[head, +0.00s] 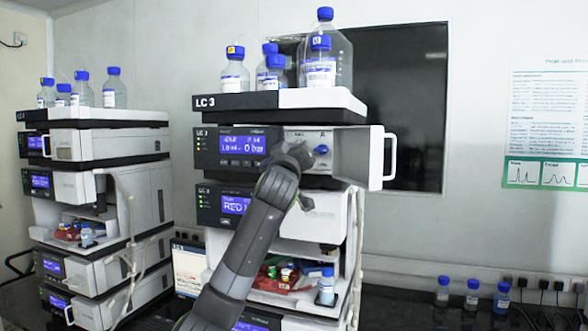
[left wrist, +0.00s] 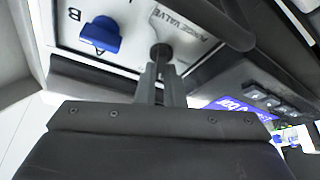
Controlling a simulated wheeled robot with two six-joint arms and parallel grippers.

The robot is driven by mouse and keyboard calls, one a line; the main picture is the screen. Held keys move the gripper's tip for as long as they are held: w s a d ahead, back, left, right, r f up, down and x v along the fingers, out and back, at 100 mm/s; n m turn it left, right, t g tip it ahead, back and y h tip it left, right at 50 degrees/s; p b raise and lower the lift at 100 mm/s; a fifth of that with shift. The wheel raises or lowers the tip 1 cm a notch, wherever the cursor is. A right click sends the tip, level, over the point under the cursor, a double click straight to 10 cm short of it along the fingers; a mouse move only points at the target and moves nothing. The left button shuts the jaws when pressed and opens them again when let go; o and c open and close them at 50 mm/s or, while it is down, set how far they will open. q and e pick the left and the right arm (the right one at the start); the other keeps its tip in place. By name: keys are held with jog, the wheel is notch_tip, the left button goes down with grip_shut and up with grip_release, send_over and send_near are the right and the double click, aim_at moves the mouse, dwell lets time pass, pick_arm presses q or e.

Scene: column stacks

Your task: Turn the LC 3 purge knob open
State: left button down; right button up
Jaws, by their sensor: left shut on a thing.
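The LC 3 stack (head: 262,102) stands in the middle of the head view. My left gripper (head: 298,152) reaches up to this panel. In the left wrist view its fingers (left wrist: 161,70) are shut on the purge knob. In the head view my gripper hides that knob. My right gripper is not in view.
A white door (head: 382,157) stands open at the right of the pump panel. Capped bottles (head: 320,65) stand on top of LC 3. Another stack (head: 90,142) is at the left. Several small bottles (head: 472,297) stand on the dark bench at the right.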

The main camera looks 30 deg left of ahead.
pick_arm(q)
jog(key=shift+f+n+g+y+b, duration=0.1)
jog(key=shift+n+g+y+b, duration=0.55)
jog(key=shift+n+b, duration=1.25)
jog(key=shift+f+n+g+y+b, duration=0.15)
jog(key=shift+n+g+b, duration=0.95)
jog(key=shift+n, duration=1.6)
jog(key=shift+r+n+g+y+b, duration=0.1)
jog(key=shift+n+g+y+b, duration=0.55)
jog(key=shift+n+b, duration=1.25)
jog(key=shift+n+g+h+p, duration=0.3)
jog(key=shift+n+h+p, duration=0.1)
jog(key=shift+n, duration=0.2)
jog(key=c, duration=1.5)
grip_release()
jog(key=shift+a, duration=0.1)
jog(key=shift+c, duration=0.2)
